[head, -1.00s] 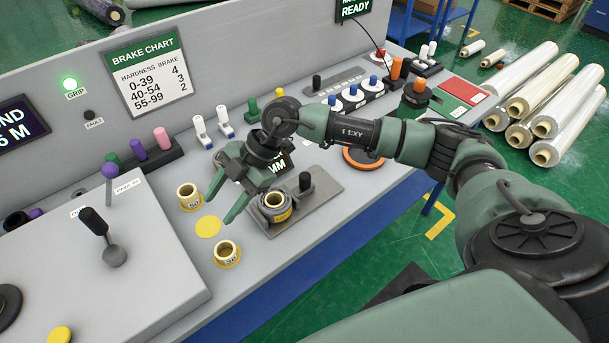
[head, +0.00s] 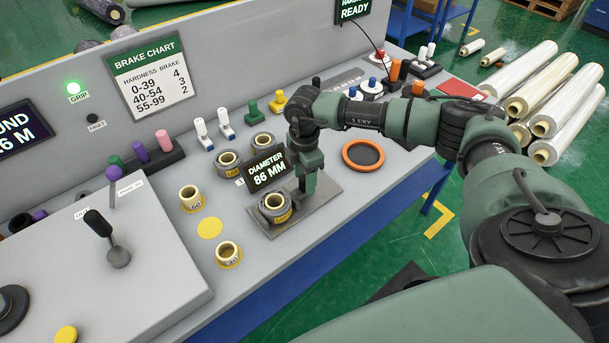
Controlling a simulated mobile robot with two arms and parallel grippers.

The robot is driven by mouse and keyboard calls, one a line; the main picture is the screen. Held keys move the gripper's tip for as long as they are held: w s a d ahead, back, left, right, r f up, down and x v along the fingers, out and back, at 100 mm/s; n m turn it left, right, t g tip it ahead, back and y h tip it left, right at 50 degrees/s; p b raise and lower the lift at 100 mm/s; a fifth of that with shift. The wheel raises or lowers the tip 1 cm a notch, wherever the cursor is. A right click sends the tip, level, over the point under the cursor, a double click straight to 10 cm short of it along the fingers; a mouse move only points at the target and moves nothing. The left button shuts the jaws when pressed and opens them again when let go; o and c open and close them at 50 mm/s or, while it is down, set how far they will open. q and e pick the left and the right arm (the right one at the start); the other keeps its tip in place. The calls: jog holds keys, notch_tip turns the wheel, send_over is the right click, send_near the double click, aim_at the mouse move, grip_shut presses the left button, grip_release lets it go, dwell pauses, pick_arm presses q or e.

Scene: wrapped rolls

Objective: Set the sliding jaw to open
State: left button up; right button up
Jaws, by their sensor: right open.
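The measuring gauge has a flat grey plate (head: 329,190) on the bench, with a display (head: 267,169) reading "DIAMETER 86 MM" behind it. A yellow-labelled roll (head: 275,208) sits on the left part of the plate. The black-knobbed piece right of the roll, which looks like the sliding jaw, is now hidden behind my right gripper. My right gripper (head: 307,186) points down at that spot, its fingers low over the plate. It is open; I cannot tell whether its fingers touch the knob. My left gripper is not in view.
Yellow-labelled rolls (head: 190,198) and (head: 228,254) stand left of the plate, near a flat yellow disc (head: 209,228). Two more rolls (head: 228,162) and (head: 263,145) stand behind. An orange-rimmed ring (head: 363,155) lies right. A lever box (head: 150,255) fills the lower left.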

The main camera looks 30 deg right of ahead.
jog(key=shift+f, duration=0.15)
grip_shut()
dwell(1.4)
